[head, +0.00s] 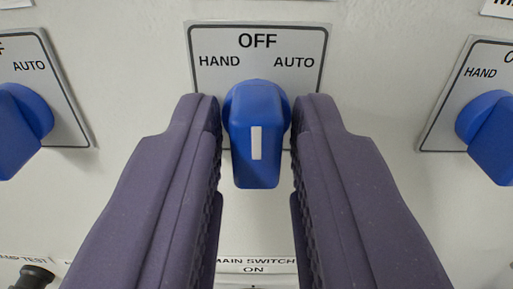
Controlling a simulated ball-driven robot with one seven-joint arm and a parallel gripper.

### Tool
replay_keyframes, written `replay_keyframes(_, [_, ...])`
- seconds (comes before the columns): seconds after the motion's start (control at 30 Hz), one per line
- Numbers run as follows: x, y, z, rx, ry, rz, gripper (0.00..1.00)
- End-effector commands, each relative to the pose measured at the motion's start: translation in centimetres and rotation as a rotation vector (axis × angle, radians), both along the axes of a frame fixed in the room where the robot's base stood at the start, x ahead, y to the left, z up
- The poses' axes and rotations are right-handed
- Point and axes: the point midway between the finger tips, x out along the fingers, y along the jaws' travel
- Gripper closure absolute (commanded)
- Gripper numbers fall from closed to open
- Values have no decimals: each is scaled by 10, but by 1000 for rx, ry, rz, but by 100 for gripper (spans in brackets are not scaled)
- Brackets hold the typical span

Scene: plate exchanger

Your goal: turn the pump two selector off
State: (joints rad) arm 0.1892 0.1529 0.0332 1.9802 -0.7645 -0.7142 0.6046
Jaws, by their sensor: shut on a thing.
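A blue selector knob (254,140) sits in the middle of the view on a grey plate (258,29) marked HAND, OFF and AUTO. Its white mark stands upright, in line with OFF at the top of the plate. My gripper (256,118) has one dark purple finger on each side of the knob and is shut on it. The fingers hide the lower corners of the plate. No label naming the pump of this selector can be read in the view.
Similar blue selectors stand at the left (20,120) and right (490,130) edges, partly cut off. Below are a MAIN SWITCH label (255,265), partly behind my fingers, and a black knob (35,275) at the lower left. The pale panel between the plates is bare.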

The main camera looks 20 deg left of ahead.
Motion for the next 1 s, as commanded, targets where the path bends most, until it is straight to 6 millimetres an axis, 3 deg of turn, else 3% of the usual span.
replay_keyframes(0.47, [0,0,1,17,3,0,100])
replay_keyframes(0.5, [0,0,1,17,3,0,72])
replay_keyframes(0.57, [0,0,1,17,3,0,58])
replay_keyframes(0.87, [-2,-1,0,16,4,0,58])
replay_keyframes(1.0, [-18,-6,0,16,2,0,58])
